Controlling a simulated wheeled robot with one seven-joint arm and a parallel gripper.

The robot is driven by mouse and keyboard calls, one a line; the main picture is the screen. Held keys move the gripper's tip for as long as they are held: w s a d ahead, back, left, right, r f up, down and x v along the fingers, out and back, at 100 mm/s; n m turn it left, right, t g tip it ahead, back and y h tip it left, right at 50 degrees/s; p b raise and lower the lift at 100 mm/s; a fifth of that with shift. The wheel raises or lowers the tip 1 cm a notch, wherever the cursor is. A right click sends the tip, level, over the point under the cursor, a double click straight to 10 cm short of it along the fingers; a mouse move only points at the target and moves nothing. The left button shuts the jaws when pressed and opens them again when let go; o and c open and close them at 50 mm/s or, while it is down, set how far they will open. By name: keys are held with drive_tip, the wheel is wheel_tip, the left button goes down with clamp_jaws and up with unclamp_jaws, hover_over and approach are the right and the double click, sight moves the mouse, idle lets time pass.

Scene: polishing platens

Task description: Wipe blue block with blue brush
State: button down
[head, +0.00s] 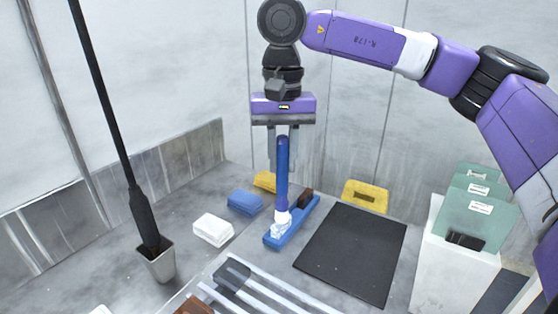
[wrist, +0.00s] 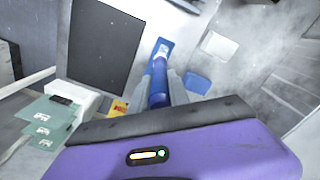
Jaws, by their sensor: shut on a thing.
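My gripper (head: 283,150) points down with its fingers closed on the upright handle of the blue brush (head: 282,175). The brush also shows in the wrist view (wrist: 158,92), between my fingers (wrist: 160,92). Its whitish lower end is at a long blue tray-like piece (head: 298,229); I cannot tell whether they touch. The blue block (head: 244,202) lies on the table to the left of the brush, apart from it. In the wrist view the block (wrist: 197,82) is right of the brush.
A white block (head: 213,230) and yellow blocks (head: 264,181) lie near the blue block. A black mat (head: 352,252) is to the right, with a yellow piece (head: 366,196) behind it. A grey cup (head: 162,265) with a tall black rod stands left. Green panels (head: 478,205) stand far right.

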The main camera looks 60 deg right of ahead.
drive_tip(key=d, duration=0.3)
drive_tip(key=shift+d+f, duration=0.1)
drive_tip(key=shift+f, duration=0.05)
drive_tip(key=a, duration=0.6)
drive_tip(key=shift+a+b, duration=0.35)
drive_tip(key=shift+a, duration=0.05)
idle(0.5)
drive_tip(key=shift+s, duration=0.1)
wheel_tip(320, 180, up, 6)
drive_tip(key=p, duration=0.4)
idle(0.4)
